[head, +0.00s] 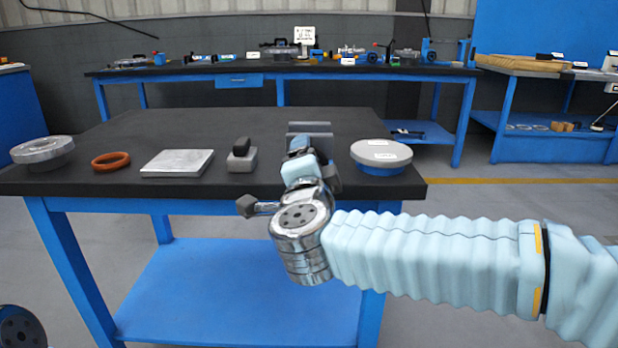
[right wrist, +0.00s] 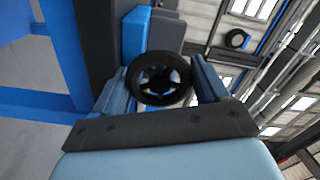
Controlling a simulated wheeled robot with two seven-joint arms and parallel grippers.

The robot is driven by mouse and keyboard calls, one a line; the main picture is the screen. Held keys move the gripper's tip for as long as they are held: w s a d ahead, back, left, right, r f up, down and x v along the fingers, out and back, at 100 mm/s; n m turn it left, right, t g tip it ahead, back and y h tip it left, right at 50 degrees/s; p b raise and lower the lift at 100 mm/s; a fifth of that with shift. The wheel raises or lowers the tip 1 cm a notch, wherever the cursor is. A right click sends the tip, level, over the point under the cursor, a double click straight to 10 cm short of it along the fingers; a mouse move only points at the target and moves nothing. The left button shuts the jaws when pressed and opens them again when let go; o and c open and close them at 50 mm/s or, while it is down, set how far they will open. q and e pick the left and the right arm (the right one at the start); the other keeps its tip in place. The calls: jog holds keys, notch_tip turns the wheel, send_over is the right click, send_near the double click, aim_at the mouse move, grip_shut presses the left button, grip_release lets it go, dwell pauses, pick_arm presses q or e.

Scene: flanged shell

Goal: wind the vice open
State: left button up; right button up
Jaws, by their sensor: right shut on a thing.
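The vice (head: 309,126) stands at the table's front edge, right of centre. Only its grey, bar-like jaw tops show clearly in the head view; my right gripper (head: 303,160) and wrist hide the rest. In the right wrist view a dark round handwheel (right wrist: 146,88) with openings sits between the two fingers of my right gripper (right wrist: 163,86). The fingers are shut on its rim from both sides. The gap between the vice jaws is too small to judge. My left gripper is not in view.
On the black table (head: 215,125), left to right, are a metal flanged disc (head: 43,150), orange ring (head: 110,160), metal plate (head: 178,163) and grey block with black knob (head: 242,157). A grey-topped round part (head: 381,152) stands close right of my gripper. The table's back is clear.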

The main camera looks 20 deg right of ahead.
jog(key=shift+f+m+b, duration=0.4)
jog(key=shift+m+b, duration=0.3)
jog(key=shift+m, duration=0.3)
jog(key=shift+a+r+m, duration=0.1)
jog(key=shift+r+m, duration=0.15)
jog(key=shift+m, duration=0.15)
jog(key=shift+a, duration=0.2)
jog(key=o, duration=0.7)
jog(key=shift+d, duration=0.1)
jog(key=shift+d+r, duration=0.1)
